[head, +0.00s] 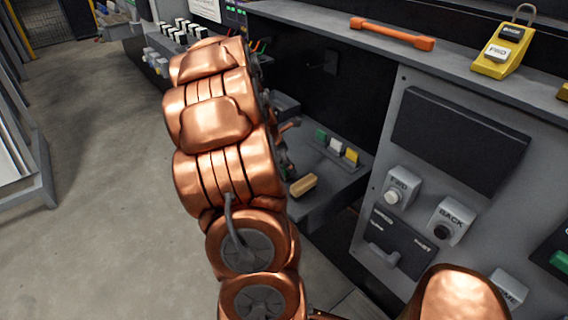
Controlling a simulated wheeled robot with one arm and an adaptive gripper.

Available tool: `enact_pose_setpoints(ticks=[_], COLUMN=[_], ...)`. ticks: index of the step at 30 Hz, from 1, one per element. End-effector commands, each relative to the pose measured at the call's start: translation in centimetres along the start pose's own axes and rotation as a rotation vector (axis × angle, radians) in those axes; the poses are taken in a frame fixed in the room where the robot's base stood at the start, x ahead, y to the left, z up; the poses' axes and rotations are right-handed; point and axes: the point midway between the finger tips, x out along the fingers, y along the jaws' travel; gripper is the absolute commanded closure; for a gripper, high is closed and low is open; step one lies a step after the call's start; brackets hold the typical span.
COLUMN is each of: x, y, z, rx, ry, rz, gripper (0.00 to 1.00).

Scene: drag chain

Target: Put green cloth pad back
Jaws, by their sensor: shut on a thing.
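My copper arm fills the left middle of the head view, rising from the bottom edge and bending over the bench. My gripper is not clearly seen; the arm's links hide the place where its end would be, and whatever it holds. No other thing that is clearly a green cloth pad shows.
A control panel (410,158) with buttons rises at right.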

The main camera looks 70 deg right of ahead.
Motion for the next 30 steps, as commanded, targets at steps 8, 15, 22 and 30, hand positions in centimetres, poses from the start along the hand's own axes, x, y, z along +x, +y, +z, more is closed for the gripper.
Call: enact_pose_setpoints(ticks=[8,15,22,30], x=[0.3,0.3,0.2,-2.5], y=[0.0,0.0,0.0,0.2], z=[-0.1,-0.1,-0.1,0.0], rx=[0.000,0.000,0.000,-0.001], ry=[0.000,0.000,0.000,-0.002], rz=[0.001,0.000,0.000,0.005], gripper=[0.33,0.18,0.18,0.18])
